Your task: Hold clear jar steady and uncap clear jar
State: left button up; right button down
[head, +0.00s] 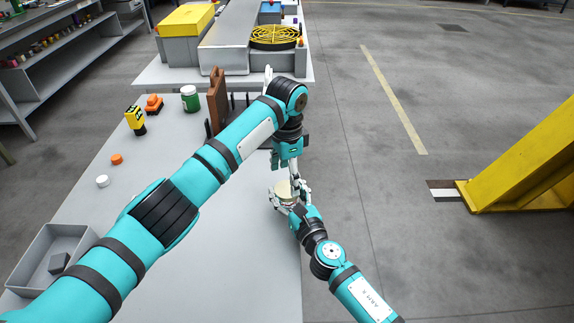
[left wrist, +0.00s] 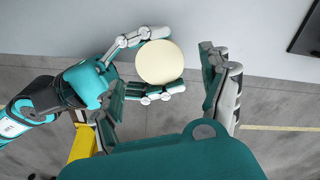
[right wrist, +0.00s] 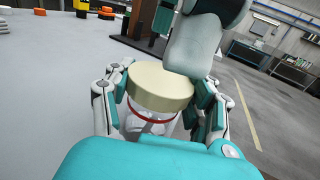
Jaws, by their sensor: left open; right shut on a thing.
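The clear jar (right wrist: 150,124) stands upright with a cream lid (right wrist: 160,86) on it and a red ring just below the lid. In the head view the lid (head: 284,189) is near the table's right edge. My right gripper (head: 286,196) is shut on the jar, its fingers on both sides of it in the right wrist view (right wrist: 160,112). My left gripper (head: 287,172) is open above the jar, pointing down. In the left wrist view the lid (left wrist: 160,62) lies between the open fingers (left wrist: 172,88), with a gap on the right side. The jar body is hidden there.
The grey table (head: 200,260) is bare around the jar on the left. A white cap (head: 102,181), an orange cap (head: 117,159), a yellow-black tool (head: 136,120) and a green jar (head: 190,99) stand farther left. A brown stand (head: 217,102) is behind my left arm. A grey bin (head: 55,255) is at lower left.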

aim_at(287, 189)
pick_arm(q)
jog(key=shift+f, duration=2)
jog(key=shift+c, duration=0.4)
jog(key=c, duration=1.2)
jog(key=shift+o, duration=0.3)
jog(key=shift+n, duration=1.6)
jog(key=o, duration=1.3)
jog(key=shift+c, duration=0.2)
